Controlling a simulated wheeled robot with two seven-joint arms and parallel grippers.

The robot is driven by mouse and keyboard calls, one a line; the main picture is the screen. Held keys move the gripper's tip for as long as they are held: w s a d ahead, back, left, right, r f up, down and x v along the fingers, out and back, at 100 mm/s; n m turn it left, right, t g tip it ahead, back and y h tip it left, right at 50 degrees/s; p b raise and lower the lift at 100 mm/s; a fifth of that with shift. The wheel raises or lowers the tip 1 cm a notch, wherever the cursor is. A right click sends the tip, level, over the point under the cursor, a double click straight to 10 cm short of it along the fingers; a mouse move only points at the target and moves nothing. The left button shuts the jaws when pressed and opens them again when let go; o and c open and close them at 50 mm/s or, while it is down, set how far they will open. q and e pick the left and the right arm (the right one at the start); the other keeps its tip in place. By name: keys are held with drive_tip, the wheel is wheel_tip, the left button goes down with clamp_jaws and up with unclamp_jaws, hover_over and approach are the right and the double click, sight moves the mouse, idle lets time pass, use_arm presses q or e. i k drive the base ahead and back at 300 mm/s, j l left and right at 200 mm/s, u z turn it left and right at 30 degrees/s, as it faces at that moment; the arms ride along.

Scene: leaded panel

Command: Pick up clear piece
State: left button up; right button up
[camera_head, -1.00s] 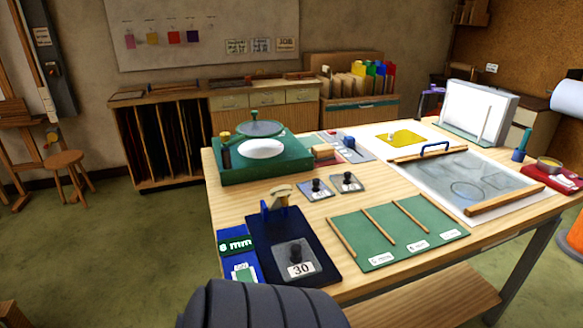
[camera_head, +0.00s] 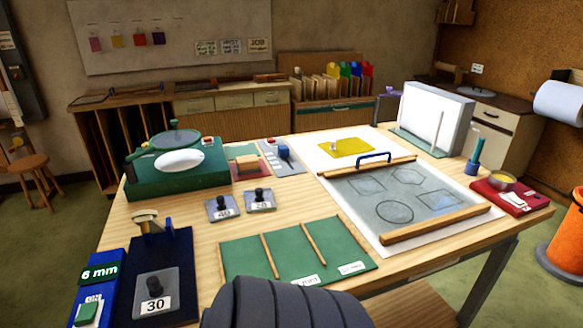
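A grey see-through sheet (camera_head: 377,212) lies on white paper at the right of the table, with shape outlines showing in it. I cannot tell whether it is the clear piece or only covers drawn shapes. A grey see-through plate (camera_head: 172,283) with a black knob and a label reading 30 sits on a dark blue board at the front left. Two smaller knobbed plates, one on the left (camera_head: 222,207) and one on the right (camera_head: 260,199), lie behind the green mat. Neither gripper shows; only a dark ribbed part of mine is at the bottom edge.
A green mat (camera_head: 340,240) with wooden strips lies at the front middle. A green machine (camera_head: 176,180) stands at back left. Wooden bars (camera_head: 432,226) and a blue handle (camera_head: 373,157) border the sheet. A white light panel (camera_head: 433,120) stands at back right.

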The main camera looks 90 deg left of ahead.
sight(157, 293)
drive_tip(key=i+z, duration=0.1)
drive_tip(key=z, duration=0.3)
drive_tip(key=j+z, duration=0.1)
drive_tip(key=z, duration=0.3)
drive_tip(key=i+j+z, duration=0.1)
drive_tip(key=z, duration=0.3)
drive_tip(key=j+z, duration=0.15)
drive_tip(key=z, duration=0.25)
drive_tip(key=i+j+z, duration=0.1)
drive_tip(key=z, duration=0.3)
drive_tip(key=j+z, duration=0.1)
drive_tip(key=z, duration=0.45)
drive_tip(key=k+j+z, duration=0.1)
drive_tip(key=z, duration=0.4)
drive_tip(key=j+z, duration=0.1)
drive_tip(key=z, duration=0.45)
drive_tip(key=k+z, duration=0.1)
drive_tip(key=z, duration=0.45)
drive_tip(key=k+z, duration=0.1)
drive_tip(key=z, duration=0.4)
drive_tip(key=k+z, duration=0.1)
drive_tip(key=z, duration=0.95)
drive_tip(key=k+l+z, duration=0.1)
drive_tip(key=z, duration=0.45)
